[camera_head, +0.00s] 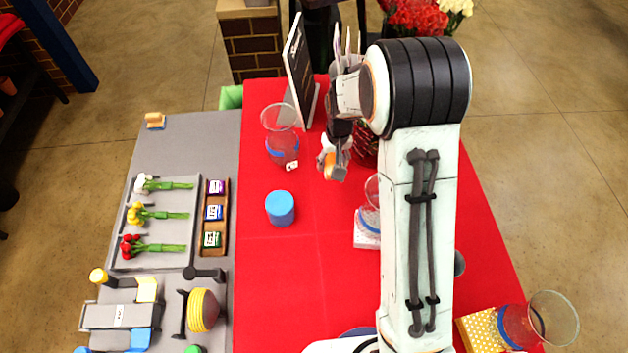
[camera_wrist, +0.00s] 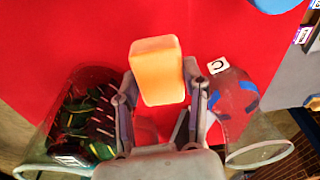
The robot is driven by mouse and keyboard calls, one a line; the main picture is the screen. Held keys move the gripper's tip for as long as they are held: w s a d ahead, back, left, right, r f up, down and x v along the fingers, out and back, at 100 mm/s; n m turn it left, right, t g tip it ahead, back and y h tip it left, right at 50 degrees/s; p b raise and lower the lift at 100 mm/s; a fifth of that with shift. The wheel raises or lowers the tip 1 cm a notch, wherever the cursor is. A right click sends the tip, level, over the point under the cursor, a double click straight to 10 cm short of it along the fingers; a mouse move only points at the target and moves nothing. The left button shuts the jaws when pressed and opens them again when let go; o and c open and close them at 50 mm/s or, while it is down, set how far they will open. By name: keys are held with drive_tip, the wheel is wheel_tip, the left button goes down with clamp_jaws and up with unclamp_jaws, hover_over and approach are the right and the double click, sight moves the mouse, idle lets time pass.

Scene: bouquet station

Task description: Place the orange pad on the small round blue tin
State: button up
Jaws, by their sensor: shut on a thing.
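The orange pad (camera_wrist: 158,70) is held between the fingers of my gripper (camera_wrist: 155,95) in the wrist view. In the head view my gripper (camera_head: 334,165) is above the red table, with the pad (camera_head: 329,166) showing as a small orange patch, partly hidden by the fingers. The small round blue tin (camera_head: 280,208) stands on the red cloth, to the left of and nearer than my gripper. Its top looks bare. A blue edge at the top right of the wrist view (camera_wrist: 275,4) seems to be the tin.
A glass vase with a blue band (camera_head: 282,140) stands left of my gripper. Another vase (camera_head: 370,215) stands nearer, partly behind my arm. A dark sign (camera_head: 299,70) stands at the back. Red cloth (camera_head: 285,285) is clear in front of the tin.

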drive_tip(key=s+a+r+m, duration=0.15)
drive_tip(key=s+r, duration=0.25)
drive_tip(key=s, duration=0.5)
drive_tip(key=s+a+r+m, duration=0.1)
drive_tip(key=s+a+r, duration=0.25)
drive_tip(key=s, duration=0.45)
drive_tip(key=n, duration=0.2)
hover_over(279, 201)
drive_tip(key=s, duration=0.1)
wheel_tip(279, 201, down, 6)
drive_tip(key=shift+d+r, duration=0.15)
drive_tip(key=shift+w+f, duration=0.15)
drive_tip(key=shift+f, duration=0.05)
drive_tip(key=shift+w+f, duration=0.2)
drive_tip(key=shift+f, duration=1.55)
